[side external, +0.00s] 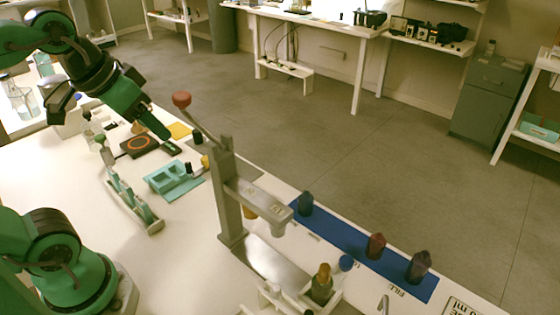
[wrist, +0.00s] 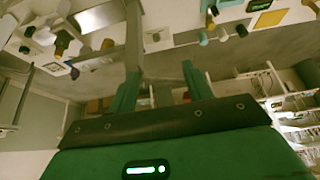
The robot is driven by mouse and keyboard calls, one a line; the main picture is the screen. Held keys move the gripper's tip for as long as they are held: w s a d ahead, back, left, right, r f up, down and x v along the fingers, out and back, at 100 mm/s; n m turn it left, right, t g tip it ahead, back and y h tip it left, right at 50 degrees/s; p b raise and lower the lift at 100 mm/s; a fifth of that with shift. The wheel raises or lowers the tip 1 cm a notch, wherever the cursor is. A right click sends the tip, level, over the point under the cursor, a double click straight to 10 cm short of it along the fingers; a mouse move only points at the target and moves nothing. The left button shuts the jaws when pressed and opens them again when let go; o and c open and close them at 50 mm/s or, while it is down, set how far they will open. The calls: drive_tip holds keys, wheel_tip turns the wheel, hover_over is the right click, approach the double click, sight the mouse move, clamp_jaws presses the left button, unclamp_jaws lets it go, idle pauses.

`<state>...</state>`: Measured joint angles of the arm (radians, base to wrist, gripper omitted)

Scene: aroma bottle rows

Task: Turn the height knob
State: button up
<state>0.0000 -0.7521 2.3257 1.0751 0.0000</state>
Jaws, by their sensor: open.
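A grey metal press stand (side external: 228,190) rises from the white table in the middle of the side view. Its lever ends in a red ball (side external: 181,99), and a flat arm reaches right from the column. A small tan-orange knob (side external: 250,212) shows under that arm, close to the column; I cannot tell whether it is the height knob. My gripper (side external: 160,128) is in the air left of the stand, below the red ball in the picture, pointing down and right. In the wrist view the two green fingers (wrist: 160,75) stand apart with nothing held between them.
An amber bottle (side external: 321,284) stands near the press base. A blue strip (side external: 345,240) carries several dark bottles on the right. A teal tray (side external: 166,177) and a bottle rack (side external: 133,198) lie left of the stand.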

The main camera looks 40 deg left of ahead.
wheel_tip(320, 180, up, 5)
drive_tip(key=w+d+r+m+g, duration=0.1)
drive_tip(key=w+r+m+g, duration=0.2)
drive_tip(key=w+m, duration=0.9)
drive_tip(key=w+d+f+m+g, duration=0.2)
drive_tip(key=w+f+m+g, duration=0.1)
drive_tip(key=w+m, duration=0.65)
drive_tip(key=shift+n, duration=0.65)
drive_tip(key=f, duration=0.9)
drive_tip(key=w+f, duration=0.1)
drive_tip(key=f, duration=1.7)
drive_tip(key=shift+w+a+f, duration=0.2)
drive_tip(key=shift+w+a, duration=0.1)
drive_tip(key=shift+f, duration=3.85)
drive_tip(key=c, duration=1)
drive_tip(key=shift+o, duration=0.2)
